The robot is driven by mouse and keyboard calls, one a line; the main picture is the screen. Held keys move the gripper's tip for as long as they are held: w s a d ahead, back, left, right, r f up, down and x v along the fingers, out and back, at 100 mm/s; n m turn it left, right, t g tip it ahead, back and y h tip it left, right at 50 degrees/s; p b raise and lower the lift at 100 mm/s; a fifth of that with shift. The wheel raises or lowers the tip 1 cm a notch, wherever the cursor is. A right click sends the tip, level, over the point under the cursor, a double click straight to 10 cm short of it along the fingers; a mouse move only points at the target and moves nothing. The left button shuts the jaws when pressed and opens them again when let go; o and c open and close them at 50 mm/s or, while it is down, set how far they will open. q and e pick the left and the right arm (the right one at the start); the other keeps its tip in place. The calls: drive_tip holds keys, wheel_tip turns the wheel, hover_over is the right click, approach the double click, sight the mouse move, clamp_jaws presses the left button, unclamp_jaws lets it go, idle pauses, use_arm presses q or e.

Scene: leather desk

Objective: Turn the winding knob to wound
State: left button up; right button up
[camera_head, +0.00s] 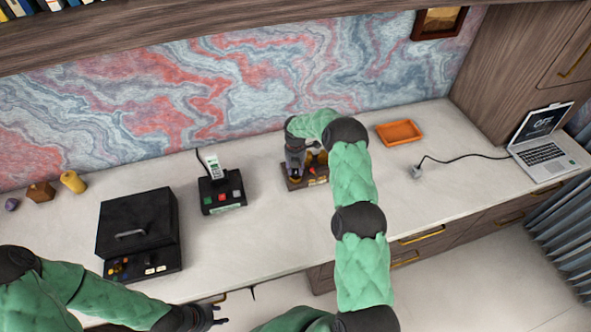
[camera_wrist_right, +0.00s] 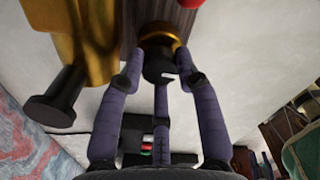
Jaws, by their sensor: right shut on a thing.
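A small device with a dark wooden base (camera_head: 319,181) and gold parts stands on the desk, partly hidden by my right arm. In the right wrist view, my right gripper (camera_wrist_right: 160,78) has its purple-grey fingers closed around a black knob with a gold collar (camera_wrist_right: 160,50), which looks like the winding knob. My right gripper (camera_head: 296,174) also shows at the device in the head view. A gold body (camera_wrist_right: 95,40) and another black knob (camera_wrist_right: 52,104) are beside the fingers. Any knob marking is unreadable. My left gripper (camera_head: 208,316) is low at the desk's front, away from the device; its finger opening is unclear.
A black box with buttons (camera_head: 137,228) and a black unit with coloured buttons and a handset (camera_head: 222,193) stand left of the device. An orange tray (camera_head: 399,132), a cable plug (camera_head: 416,172) and a laptop (camera_head: 543,148) are to the right. Desk between them is clear.

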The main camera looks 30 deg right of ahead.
drive_tip(key=m+b, duration=0.2)
drive_tip(key=m, duration=0.1)
drive_tip(key=m+b, duration=0.1)
drive_tip(key=shift+s+a+f+m, duration=0.1)
drive_tip(key=shift+a+f+m, duration=0.1)
drive_tip(key=shift+f+m, duration=0.1)
drive_tip(key=m+b, duration=0.2)
drive_tip(key=m, duration=0.3)
drive_tip(key=shift+m, duration=0.3)
drive_tip(key=m+b, duration=0.1)
drive_tip(key=m, duration=0.5)
drive_tip(key=shift+r+b, duration=0.1)
drive_tip(key=shift+b, duration=0.3)
drive_tip(key=m+b, duration=0.1)
drive_tip(key=m, duration=0.5)
drive_tip(key=shift+r+m, duration=0.1)
drive_tip(key=shift+m, duration=0.2)
drive_tip(key=m, duration=0.5)
drive_tip(key=shift+w+d+b, duration=0.1)
drive_tip(key=shift+w+b, duration=0.1)
drive_tip(key=shift+b, duration=0.15)
drive_tip(key=m, duration=0.6)
drive_tip(key=shift+d+r+m, duration=0.15)
drive_tip(key=shift+m, duration=0.25)
drive_tip(key=m+b, duration=0.1)
drive_tip(key=m, duration=0.5)
drive_tip(key=shift+d, duration=0.1)
drive_tip(key=m, duration=0.6)
drive_tip(key=shift+s+d+m, duration=0.1)
drive_tip(key=shift+m, duration=0.2)
